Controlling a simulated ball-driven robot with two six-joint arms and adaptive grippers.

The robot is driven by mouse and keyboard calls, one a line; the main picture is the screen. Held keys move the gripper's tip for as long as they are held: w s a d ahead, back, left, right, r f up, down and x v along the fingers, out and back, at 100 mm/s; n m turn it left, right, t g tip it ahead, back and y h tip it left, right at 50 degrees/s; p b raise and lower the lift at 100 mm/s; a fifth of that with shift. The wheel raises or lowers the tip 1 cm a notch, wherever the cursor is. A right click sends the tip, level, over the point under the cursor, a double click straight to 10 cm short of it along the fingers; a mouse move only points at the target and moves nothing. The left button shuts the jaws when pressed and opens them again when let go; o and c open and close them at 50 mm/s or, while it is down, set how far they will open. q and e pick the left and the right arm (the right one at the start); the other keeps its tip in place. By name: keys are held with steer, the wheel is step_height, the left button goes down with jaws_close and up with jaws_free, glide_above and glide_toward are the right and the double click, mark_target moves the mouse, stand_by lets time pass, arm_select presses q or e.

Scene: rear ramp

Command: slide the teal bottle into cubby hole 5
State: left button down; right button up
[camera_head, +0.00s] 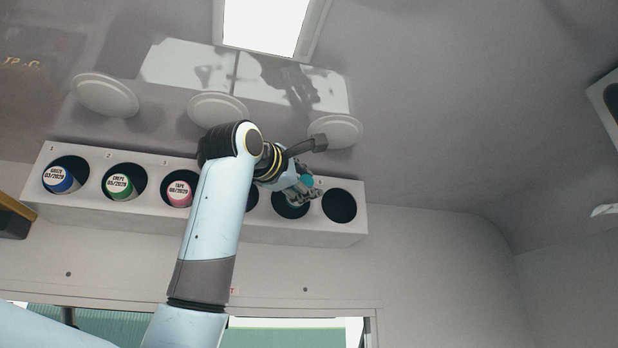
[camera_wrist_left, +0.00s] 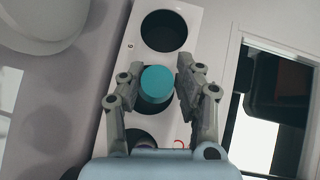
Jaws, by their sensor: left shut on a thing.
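The teal bottle (camera_head: 307,181) is at the mouth of cubby hole 5 (camera_head: 290,212) in the white rack. Its round teal end shows between my fingers in the left wrist view (camera_wrist_left: 157,84), with the dark hole around it. How deep it sits in the hole I cannot tell. My left gripper (camera_head: 302,188) is shut on the bottle, in front of hole 5; its fingers also flank it in the left wrist view (camera_wrist_left: 156,78). My right gripper is in neither view.
Blue (camera_head: 61,180), green (camera_head: 119,187) and pink (camera_head: 179,193) labelled rolls fill the three left holes. The rightmost hole (camera_head: 339,205) is empty. My left arm partly hides the fourth hole. Round ceiling discs (camera_head: 105,95) sit above the rack; windows lie below.

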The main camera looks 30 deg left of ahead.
mark_target(296, 189)
arm_select(q)
steer(key=shift+w+a, duration=1)
steer(key=shift+a, duration=0.2)
steer(key=shift+w+a, duration=1)
steer(key=shift+a, duration=0.25)
steer(key=shift+w+a, duration=1)
steer(key=shift+a, duration=0.2)
jaws_free()
steer(key=shift+d, duration=0.1)
steer(key=shift+s+d+b, duration=0.7)
steer(key=shift+s+d, duration=0.9)
steer(key=shift+d, duration=0.25)
steer(key=shift+s+d+b, duration=0.3)
steer(key=shift+s+d, duration=1.35)
steer(key=shift+d, duration=0.25)
